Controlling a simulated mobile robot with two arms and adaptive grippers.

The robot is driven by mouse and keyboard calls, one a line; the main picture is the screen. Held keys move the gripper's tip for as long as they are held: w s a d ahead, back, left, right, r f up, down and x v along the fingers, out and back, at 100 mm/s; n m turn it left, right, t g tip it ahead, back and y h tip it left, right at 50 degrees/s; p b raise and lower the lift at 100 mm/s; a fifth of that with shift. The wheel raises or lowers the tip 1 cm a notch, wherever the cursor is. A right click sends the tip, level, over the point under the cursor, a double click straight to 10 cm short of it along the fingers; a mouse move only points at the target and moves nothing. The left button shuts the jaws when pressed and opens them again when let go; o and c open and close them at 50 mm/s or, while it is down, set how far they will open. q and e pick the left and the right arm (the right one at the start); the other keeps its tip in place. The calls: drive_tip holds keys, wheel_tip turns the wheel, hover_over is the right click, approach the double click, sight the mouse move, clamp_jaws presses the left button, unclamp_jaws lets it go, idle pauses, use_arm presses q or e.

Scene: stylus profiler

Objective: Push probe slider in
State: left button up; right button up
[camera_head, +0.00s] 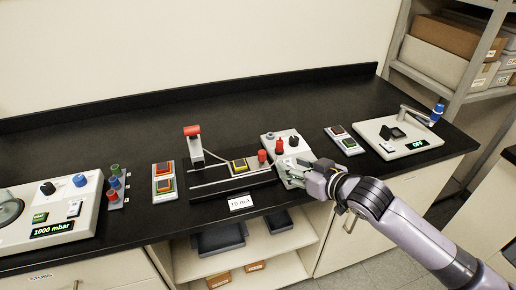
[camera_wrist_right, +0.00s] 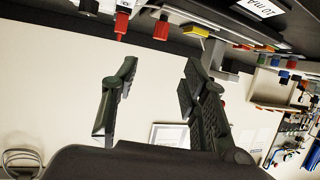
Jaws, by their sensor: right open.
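The stylus profiler (camera_head: 205,188) stands mid-counter, with a black base, light rails, a post with a red top (camera_head: 192,131) and a yellow-edged dark square (camera_head: 239,165). A small red knob (camera_head: 262,156) stands at the right end of its rails. I cannot tell for certain which part is the probe slider. My right gripper (camera_head: 291,170) is just right of the profiler, over the front of a pale control panel (camera_head: 268,143), partly covering it. In the right wrist view its two dark fingers (camera_wrist_right: 157,78) are apart with nothing between them. My left gripper is not in view.
A label card (camera_head: 241,202) stands at the profiler's front. Button boxes (camera_head: 164,181) flank it on the left and others (camera_head: 344,140) on the right. A vacuum panel (camera_head: 50,212) is far left; a device with an OFF display (camera_head: 398,137) is right. The back counter (camera_head: 110,140) is clear.

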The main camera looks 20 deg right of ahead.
sight(264, 154)
drive_tip(key=p+x, duration=0.1)
drive_tip(key=x, duration=1.4)
drive_tip(key=shift+r+p, duration=0.1)
drive_tip(key=shift+p, duration=0.25)
drive_tip(key=shift+w+a+f, duration=0.15)
drive_tip(key=shift+w+f, duration=0.2)
drive_tip(key=shift+w, duration=0.3)
drive_tip(key=shift+c, duration=0.5)
clamp_jaws()
